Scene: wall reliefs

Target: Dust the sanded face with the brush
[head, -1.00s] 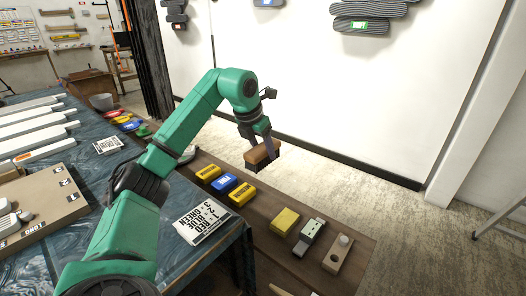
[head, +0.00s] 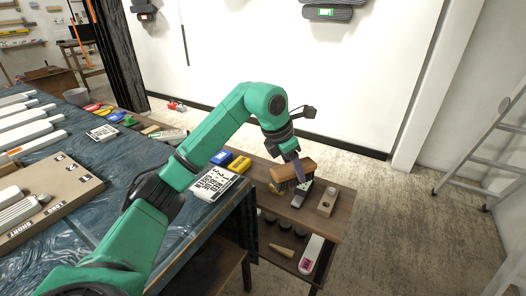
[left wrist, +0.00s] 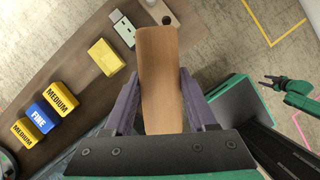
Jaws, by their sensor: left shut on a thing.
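My left gripper (head: 296,160) is shut on the brush (head: 293,173), which has a brown wooden back and dark bristles pointing down. It holds the brush above the right part of the wooden shelf. In the left wrist view the brush back (left wrist: 160,80) lies between the two purple fingers of the left gripper (left wrist: 160,105). My right gripper (left wrist: 270,82) shows small at the right of that view, its fingers apart and empty. Dark grey wall reliefs (head: 330,13) hang at the top of the head view, partly cut off. I cannot tell which face is sanded.
The wooden shelf (head: 338,210) bears a yellow block (left wrist: 106,57), blue and yellow sanding blocks (left wrist: 44,117) and a green-and-white tool (left wrist: 122,28). A blue-covered table (head: 100,190) stands left. A ladder (head: 490,150) stands right. Floor between shelf and ladder is clear.

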